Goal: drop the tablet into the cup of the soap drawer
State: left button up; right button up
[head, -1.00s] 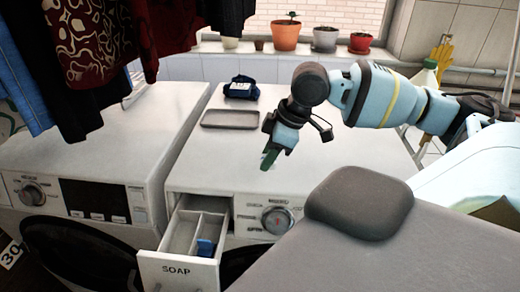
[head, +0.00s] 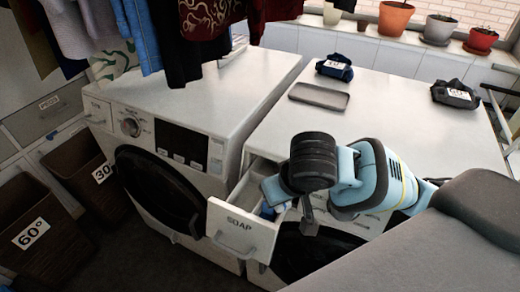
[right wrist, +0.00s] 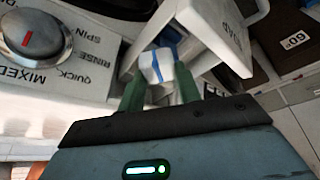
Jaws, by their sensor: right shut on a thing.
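The open soap drawer (head: 243,228), with SOAP on its front, sticks out of the right-hand washing machine. A small part of its blue cup (head: 267,212) shows beside my arm, and the rest is hidden. My right gripper (right wrist: 160,78) is over the drawer, pointing down into it. Its green fingers are shut on the tablet (right wrist: 157,66), a small white block with a blue stripe. In the right wrist view the tablet appears in front of blue in the drawer; I cannot tell how high above the cup it is. My left gripper is not in view.
A control dial (right wrist: 32,35) is beside the drawer. A grey tray (head: 319,96) and dark folded cloths (head: 335,67) lie on the machine top. Clothes (head: 185,40) hang above the left machine. Brown bins (head: 40,225) stand at the left.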

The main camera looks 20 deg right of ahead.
aim_at(255, 203)
jog(key=i+j, duration=0.65)
jog(key=j, duration=0.25)
jog(key=i+j, duration=0.35)
jog(key=j, duration=0.15)
jog(key=z, duration=1.25)
